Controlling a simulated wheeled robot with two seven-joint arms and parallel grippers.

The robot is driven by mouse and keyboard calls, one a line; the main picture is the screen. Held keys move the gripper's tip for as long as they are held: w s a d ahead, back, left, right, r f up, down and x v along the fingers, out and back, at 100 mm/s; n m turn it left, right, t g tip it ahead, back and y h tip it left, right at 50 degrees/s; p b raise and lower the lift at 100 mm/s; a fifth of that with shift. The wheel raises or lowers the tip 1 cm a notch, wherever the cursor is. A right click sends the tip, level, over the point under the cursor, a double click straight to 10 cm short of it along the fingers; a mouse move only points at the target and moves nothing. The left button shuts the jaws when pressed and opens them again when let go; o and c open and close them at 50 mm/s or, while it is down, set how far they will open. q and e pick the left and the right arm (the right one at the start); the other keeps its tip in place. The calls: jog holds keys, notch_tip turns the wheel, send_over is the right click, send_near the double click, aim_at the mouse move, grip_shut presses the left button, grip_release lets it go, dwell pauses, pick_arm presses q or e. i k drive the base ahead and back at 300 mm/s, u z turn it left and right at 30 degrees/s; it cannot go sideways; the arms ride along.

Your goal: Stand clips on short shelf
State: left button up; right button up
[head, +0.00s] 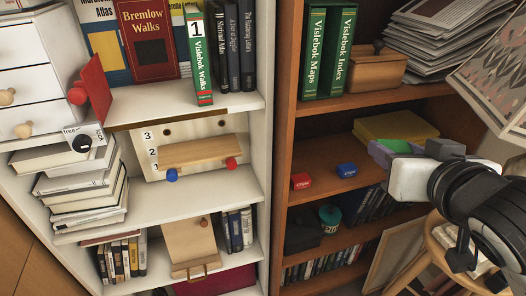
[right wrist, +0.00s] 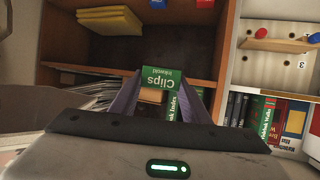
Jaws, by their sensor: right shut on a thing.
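A small green box marked Clips (right wrist: 162,80) is held between the two fingers of my right gripper (right wrist: 160,98) in the right wrist view. In the head view, my right gripper (head: 392,150) comes in from the right, and part of the green clips box (head: 380,153) shows at its fingertips. The gripper is in front of the brown bookcase's middle compartment. A short wooden shelf (head: 203,152) with a blue and a red knob sits on a pale pegboard (head: 158,131) marked with numbers, in the white bookcase. Its top looks bare. My left gripper is not in view.
A red box (head: 301,180) and a blue box (head: 346,170) lie on the brown shelf beside a yellow stack (head: 395,128). An upright divider (head: 277,120) separates the bookcases. A book stack (head: 85,188) stands left of the pegboard. A wooden stool (head: 440,240) is at lower right.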

aim_at(219, 146)
jog(key=k, duration=1.25)
jog(key=u, duration=0.7)
jog(key=i, duration=1.85)
jog(key=z, duration=0.1)
